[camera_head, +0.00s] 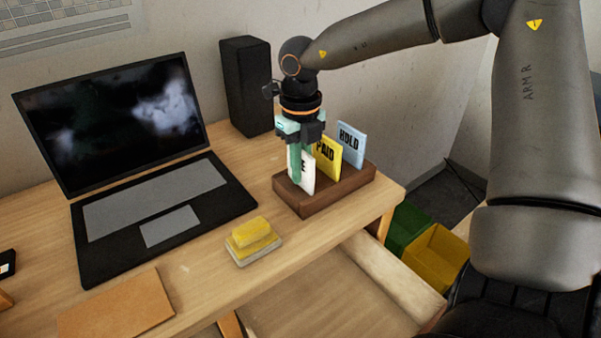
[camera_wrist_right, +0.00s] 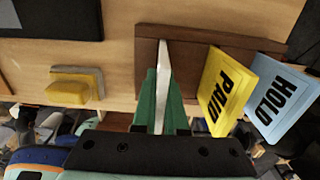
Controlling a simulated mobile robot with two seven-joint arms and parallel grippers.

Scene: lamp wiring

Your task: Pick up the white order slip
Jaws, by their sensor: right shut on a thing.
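The white order slip (camera_head: 307,172) stands upright in the left part of a dark wooden holder (camera_head: 322,203), with part of a black letter showing. My right gripper (camera_head: 300,165) comes down over it from above and is shut on its upper part. In the right wrist view, the green fingers of my right gripper (camera_wrist_right: 160,100) close on the white slip (camera_wrist_right: 164,68), which shows edge-on against the holder (camera_wrist_right: 195,38). The fingers hide part of the slip's face. My left gripper is not in view.
A yellow PAID card (camera_head: 327,151) and a blue HOLD card (camera_head: 351,143) stand right beside the slip. An open drawer (camera_head: 330,290) lies below the desk edge.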

